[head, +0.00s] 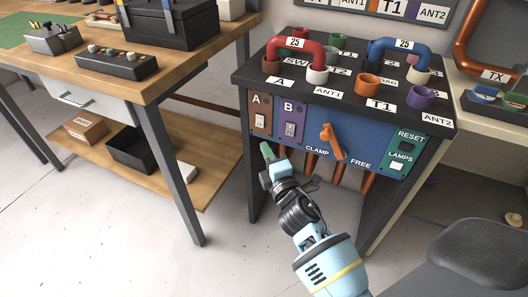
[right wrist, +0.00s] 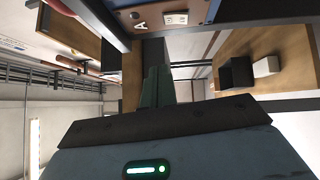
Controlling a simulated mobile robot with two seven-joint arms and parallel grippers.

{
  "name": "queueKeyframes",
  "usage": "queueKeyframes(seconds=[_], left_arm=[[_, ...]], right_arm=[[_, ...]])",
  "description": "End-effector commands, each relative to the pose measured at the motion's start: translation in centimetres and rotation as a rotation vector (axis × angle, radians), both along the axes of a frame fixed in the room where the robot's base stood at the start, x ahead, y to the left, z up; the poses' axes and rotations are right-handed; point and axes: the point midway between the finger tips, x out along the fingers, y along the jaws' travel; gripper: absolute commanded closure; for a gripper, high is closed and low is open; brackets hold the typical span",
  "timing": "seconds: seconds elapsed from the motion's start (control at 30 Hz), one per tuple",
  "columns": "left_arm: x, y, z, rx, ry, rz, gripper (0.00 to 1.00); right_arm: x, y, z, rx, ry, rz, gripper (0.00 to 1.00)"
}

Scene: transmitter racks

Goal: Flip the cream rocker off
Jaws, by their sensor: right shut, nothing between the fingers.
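The rack's front panel carries small pale rockers: one on the brown A plate (head: 259,121), one on the purple B plate (head: 290,129), and one beside LAMPS on the green plate (head: 402,147). They are too small to tell their exact shade or which way they are tipped. My right gripper (head: 267,152) is shut and empty, just below the A plate and apart from the rockers. In the right wrist view its green fingers (right wrist: 156,87) are together, with the A rocker (right wrist: 175,18) beyond them near the top. My left gripper is not in view.
An orange CLAMP/FREE lever (head: 331,141) sits right of the B plate. Red (head: 296,48) and blue (head: 399,50) U-links stand on the rack top. A wooden bench (head: 160,85) with a lower shelf stands left. Open floor lies between bench and rack.

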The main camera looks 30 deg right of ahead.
Motion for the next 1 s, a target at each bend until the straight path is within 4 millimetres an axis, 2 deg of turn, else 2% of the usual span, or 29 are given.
queueKeyframes(seconds=[0.77, 0.87, 0.97, 1.0], left_arm=[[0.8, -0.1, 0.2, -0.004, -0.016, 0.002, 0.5], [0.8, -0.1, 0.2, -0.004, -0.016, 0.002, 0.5], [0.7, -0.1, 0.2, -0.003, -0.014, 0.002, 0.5], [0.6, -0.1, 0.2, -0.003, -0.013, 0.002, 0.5]], right_arm=[[-0.1, -0.3, 0.0, 0.001, 0.002, 0.001, 1.0], [-1.0, -0.4, -1.2, 0.034, 0.023, 0.003, 1.0], [-3.4, -0.4, -4.1, 0.124, 0.079, 0.005, 1.0], [-4.8, -0.5, -5.7, 0.177, 0.11, 0.004, 1.0]])
